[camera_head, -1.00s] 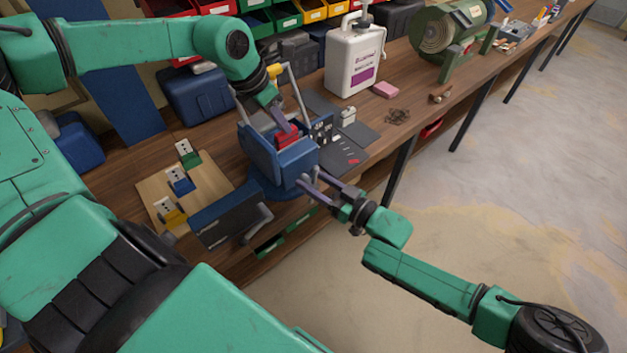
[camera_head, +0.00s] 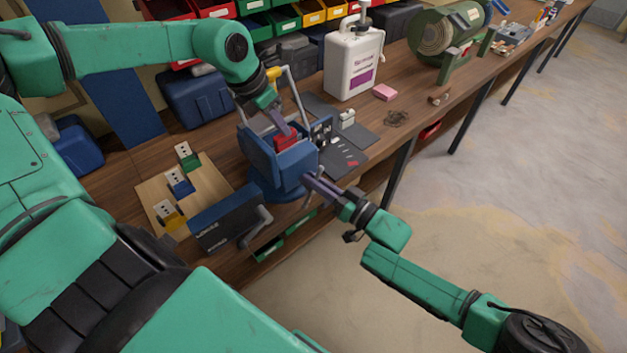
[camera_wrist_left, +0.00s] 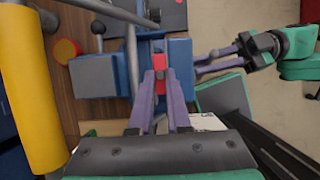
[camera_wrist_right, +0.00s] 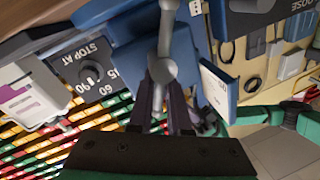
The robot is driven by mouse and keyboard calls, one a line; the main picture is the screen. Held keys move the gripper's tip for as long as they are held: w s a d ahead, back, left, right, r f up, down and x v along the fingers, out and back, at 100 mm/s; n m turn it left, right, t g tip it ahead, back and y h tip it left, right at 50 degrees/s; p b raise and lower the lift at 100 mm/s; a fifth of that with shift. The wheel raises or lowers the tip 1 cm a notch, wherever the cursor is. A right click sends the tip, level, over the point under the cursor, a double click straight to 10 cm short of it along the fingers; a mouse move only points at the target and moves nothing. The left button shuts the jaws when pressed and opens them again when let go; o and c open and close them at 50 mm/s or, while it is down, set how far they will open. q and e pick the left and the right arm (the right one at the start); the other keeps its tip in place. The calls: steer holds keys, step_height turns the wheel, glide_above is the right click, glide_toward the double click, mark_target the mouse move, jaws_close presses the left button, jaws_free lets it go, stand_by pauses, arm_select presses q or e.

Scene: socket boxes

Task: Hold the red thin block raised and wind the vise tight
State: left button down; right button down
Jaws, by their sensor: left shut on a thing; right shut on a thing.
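The blue vise (camera_head: 262,178) stands at the bench's front edge. The red thin block (camera_head: 286,141) is upright between its jaws. My left gripper (camera_head: 289,131) comes from above and is shut on the block. In the left wrist view the red block (camera_wrist_left: 159,84) shows between the purple fingers, with blue jaw faces on both sides. My right gripper (camera_head: 309,180) reaches in from the right and is shut at the vise's front side. In the right wrist view its fingers close on the grey vise handle (camera_wrist_right: 167,28) at its round knob. Whether the jaws touch the block I cannot tell.
A wooden board with socket boxes (camera_head: 178,185) lies left of the vise. A dark box marked LOOSE (camera_head: 222,222) is in front of it. A white jug (camera_head: 352,62), a pink block (camera_head: 385,92) and a dark mat (camera_head: 345,155) lie behind and right. The floor at right is clear.

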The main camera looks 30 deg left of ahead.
arm_select(q)
steer(key=shift+f, duration=0.1)
arm_select(e)
steer(key=f+m, duration=0.1)
steer(key=m, duration=0.3)
steer(key=shift+d+f+t, duration=0.1)
steer(key=shift+f+t, duration=0.2)
steer(key=shift+f, duration=0.1)
arm_select(q)
steer(key=shift+w, duration=0.15)
arm_select(e)
steer(key=m, duration=0.4)
steer(key=shift+w+f+t+y, duration=0.2)
steer(key=shift+t+y, duration=0.2)
arm_select(q)
steer(key=shift+w+a+f, duration=0.1)
arm_select(e)
steer(key=m, duration=0.2)
steer(key=m+t, duration=0.1)
steer(key=m, duration=0.3)
steer(key=shift+f+m+t, duration=0.3)
steer(key=shift+m+t, duration=0.1)
steer(key=shift+r, duration=0.1)
steer(key=c, duration=0.7)
jaws_free()
steer(key=shift+r, duration=0.15)
